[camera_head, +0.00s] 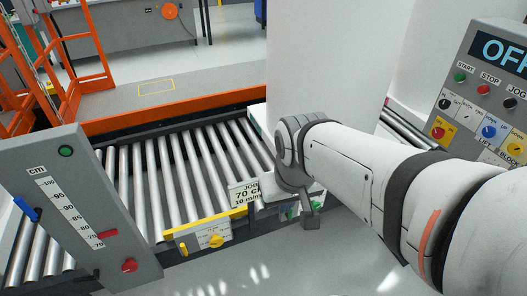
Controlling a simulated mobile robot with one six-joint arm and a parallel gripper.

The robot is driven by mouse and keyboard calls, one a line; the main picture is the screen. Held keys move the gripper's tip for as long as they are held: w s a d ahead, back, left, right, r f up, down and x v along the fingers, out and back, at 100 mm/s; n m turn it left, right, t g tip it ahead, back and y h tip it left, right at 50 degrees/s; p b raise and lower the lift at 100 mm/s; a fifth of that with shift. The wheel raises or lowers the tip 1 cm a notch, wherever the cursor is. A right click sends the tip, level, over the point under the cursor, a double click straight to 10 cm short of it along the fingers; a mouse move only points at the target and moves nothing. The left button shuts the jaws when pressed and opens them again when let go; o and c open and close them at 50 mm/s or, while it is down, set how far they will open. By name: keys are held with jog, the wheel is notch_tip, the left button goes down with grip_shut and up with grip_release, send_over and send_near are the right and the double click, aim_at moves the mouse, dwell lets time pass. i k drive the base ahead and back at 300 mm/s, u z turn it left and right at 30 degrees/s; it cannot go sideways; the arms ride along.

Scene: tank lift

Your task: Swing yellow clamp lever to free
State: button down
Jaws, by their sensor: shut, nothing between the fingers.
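The yellow clamp lever (215,241) sits on a small labelled plate on the front rail of the roller conveyor. It looks like a small yellow knob with a short handle; its exact setting is too small to read. My gripper (310,219) hangs at the end of my white arm, to the right of the lever and apart from it. It is shut and empty. My wrist hides part of the rail behind it, and a small green part shows beside my gripper.
A grey post with a cm scale (75,205), a blue lever (27,209) and a red knob (129,265) stands at left. A job sign (250,193) reads 70 cm. A control panel (480,95) showing OFF stands at right. Open floor lies in front of the rail.

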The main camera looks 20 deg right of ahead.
aim_at(184, 249)
jog(key=u, duration=0.95)
